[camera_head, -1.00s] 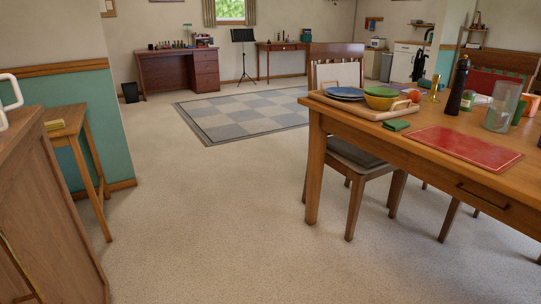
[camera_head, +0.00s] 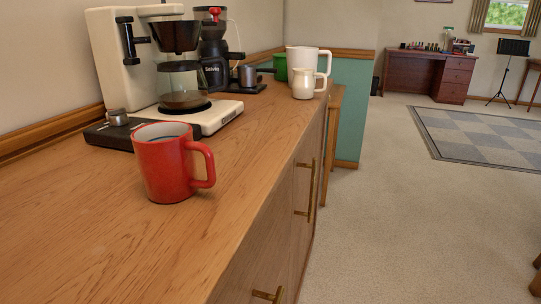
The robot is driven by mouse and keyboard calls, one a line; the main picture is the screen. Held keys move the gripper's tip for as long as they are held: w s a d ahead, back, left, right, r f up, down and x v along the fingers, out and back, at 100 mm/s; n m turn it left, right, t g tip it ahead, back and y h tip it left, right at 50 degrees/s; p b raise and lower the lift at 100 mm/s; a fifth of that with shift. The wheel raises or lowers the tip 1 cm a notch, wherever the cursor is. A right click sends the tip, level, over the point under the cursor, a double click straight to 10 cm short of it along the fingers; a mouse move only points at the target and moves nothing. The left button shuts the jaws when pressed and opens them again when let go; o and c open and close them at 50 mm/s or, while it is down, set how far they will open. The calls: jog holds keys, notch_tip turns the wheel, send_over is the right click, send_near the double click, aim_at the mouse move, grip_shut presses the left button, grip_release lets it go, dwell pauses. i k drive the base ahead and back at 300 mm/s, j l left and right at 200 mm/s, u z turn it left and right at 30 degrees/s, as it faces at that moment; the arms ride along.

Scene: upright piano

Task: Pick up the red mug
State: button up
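The red mug (camera_head: 165,170) stands upright on the wooden sideboard top, near its front edge. Its handle points right, toward that edge. My gripper is not in view.
Just behind the mug are a dark flat base with a small metal cup (camera_head: 117,117) and a cream coffee maker (camera_head: 125,55) with a glass carafe (camera_head: 183,85). Open carpet (camera_head: 400,200) lies right.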

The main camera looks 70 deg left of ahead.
aim_at(164, 151)
jog(key=u, duration=3.1)
